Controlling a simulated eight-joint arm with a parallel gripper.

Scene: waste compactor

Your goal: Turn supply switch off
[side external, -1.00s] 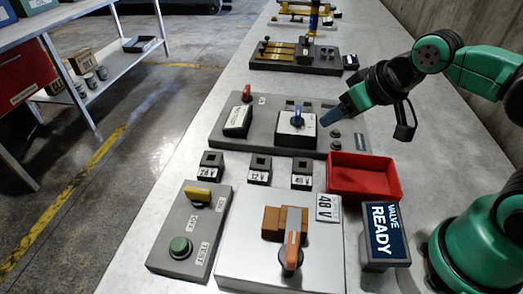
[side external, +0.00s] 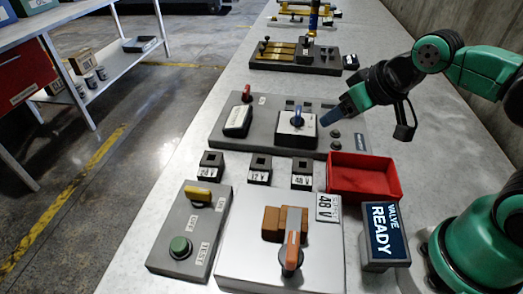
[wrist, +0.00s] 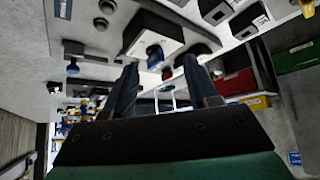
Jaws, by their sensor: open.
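My gripper (side external: 336,115) is above the right part of the long grey panel (side external: 215,135). In the wrist view its two dark fingers (wrist: 160,82) are apart with nothing between them. The panel carries a blue-handled rotary switch (side external: 297,117) on a white plate, just left of my gripper, and a red lever (side external: 247,92). A silver box (side external: 240,270) has an orange handle (side external: 292,251).
A red tray (side external: 375,196) stands right of the small black labelled blocks (side external: 259,170). A display reading VALVE READY (side external: 384,230) stands at the front right. A fixture with brass bars (side external: 290,52) is farther back. Bare bench lies left of the panel.

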